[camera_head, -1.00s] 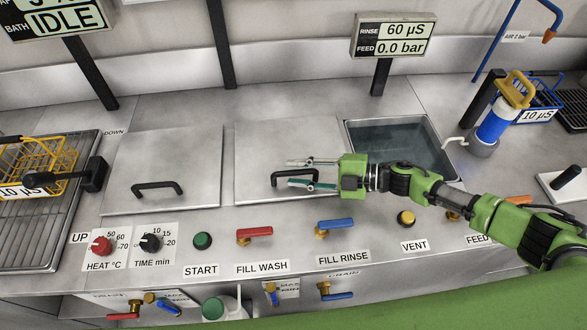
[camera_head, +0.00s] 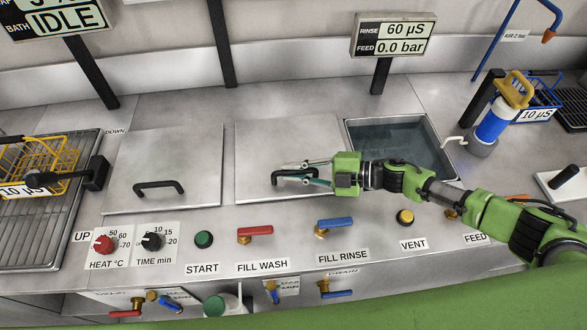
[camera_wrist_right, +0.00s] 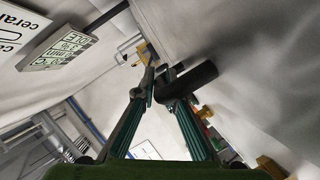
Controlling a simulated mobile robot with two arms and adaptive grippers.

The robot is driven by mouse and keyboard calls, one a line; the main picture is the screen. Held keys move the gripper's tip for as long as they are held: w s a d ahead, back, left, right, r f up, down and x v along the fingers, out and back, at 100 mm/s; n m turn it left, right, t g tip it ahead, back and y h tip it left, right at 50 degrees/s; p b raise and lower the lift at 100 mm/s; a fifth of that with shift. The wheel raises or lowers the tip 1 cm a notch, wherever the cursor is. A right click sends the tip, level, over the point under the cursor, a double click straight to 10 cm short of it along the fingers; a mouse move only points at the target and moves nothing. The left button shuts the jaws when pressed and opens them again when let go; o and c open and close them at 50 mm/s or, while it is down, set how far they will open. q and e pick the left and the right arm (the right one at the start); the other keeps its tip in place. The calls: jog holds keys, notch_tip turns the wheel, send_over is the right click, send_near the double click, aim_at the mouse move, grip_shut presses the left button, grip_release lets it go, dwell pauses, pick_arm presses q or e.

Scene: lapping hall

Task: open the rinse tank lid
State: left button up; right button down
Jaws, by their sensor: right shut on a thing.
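Two flat grey steel lids lie side by side on the counter. The right one (camera_head: 282,145) lies flat beside an open tank (camera_head: 402,132) with water, under the RINSE display. Its black bar handle (camera_head: 277,182) is near its front edge. My right gripper (camera_head: 287,173) reaches in from the right and is shut on this handle. In the right wrist view, the dark handle bar (camera_wrist_right: 190,81) sticks out beside my nearly closed fingertips (camera_wrist_right: 158,76). My fingers hide part of the handle. My left gripper is not in view.
The left lid (camera_head: 163,155) is flat with its own handle. Front valves FILL WASH (camera_head: 258,231) and FILL RINSE (camera_head: 335,223) stand below the lids. A yellow basket (camera_head: 52,160) is at left; a blue cylinder with a yellow handle (camera_head: 493,124) is right of the tank.

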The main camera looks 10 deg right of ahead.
jog(key=w+r+m+g+p, duration=0.1)
jog(key=w+r+m+p, duration=0.1)
jog(key=w+r+p, duration=0.2)
jog(key=w+r+m+g+p, duration=0.1)
jog(key=w+r+p, duration=0.2)
jog(key=r, duration=0.7)
jog(key=shift+w+m+h+p, duration=0.3)
jog(key=shift+w+m+p, duration=0.1)
jog(key=shift+p, duration=0.5)
